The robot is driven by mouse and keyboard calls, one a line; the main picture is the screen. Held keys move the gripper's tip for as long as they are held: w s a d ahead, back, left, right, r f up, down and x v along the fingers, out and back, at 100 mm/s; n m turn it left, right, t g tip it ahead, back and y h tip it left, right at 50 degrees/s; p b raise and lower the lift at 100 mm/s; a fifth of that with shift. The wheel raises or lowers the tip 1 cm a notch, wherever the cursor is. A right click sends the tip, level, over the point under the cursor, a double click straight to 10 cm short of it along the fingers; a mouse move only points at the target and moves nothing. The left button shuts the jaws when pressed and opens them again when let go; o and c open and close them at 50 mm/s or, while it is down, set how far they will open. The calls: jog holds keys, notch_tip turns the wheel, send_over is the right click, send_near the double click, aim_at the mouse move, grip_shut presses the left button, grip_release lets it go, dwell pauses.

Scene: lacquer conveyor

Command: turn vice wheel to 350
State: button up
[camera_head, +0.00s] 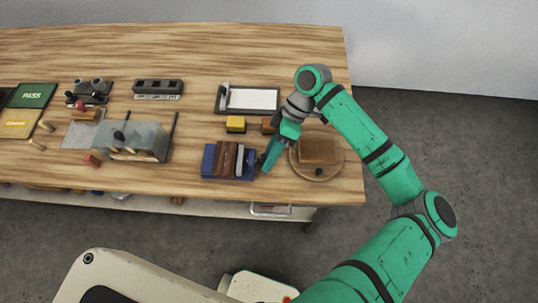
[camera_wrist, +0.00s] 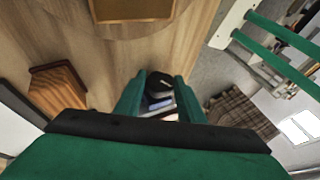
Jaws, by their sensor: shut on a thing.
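The blue vice (camera_head: 208,162) stands near the table's front edge, with brown and grey pieces between its jaws. My gripper (camera_head: 266,163) is at the vice's right end, pointing down and to the left. In the wrist view my gripper (camera_wrist: 160,98) has its green fingers on either side of a dark, rounded part, which I take to be the vice wheel (camera_wrist: 160,82). The fingers are shut on it.
A round wooden board (camera_head: 334,172) with a brown block (camera_head: 318,151) lies close to the right of my gripper. A yellow box (camera_head: 236,124) and a framed white tray (camera_head: 252,99) stand behind the vice. A glassy guard (camera_head: 140,141) stands to the left.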

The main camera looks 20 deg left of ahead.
dwell(0.4)
jog(key=o, duration=1)
jog(key=shift+o, duration=0.2)
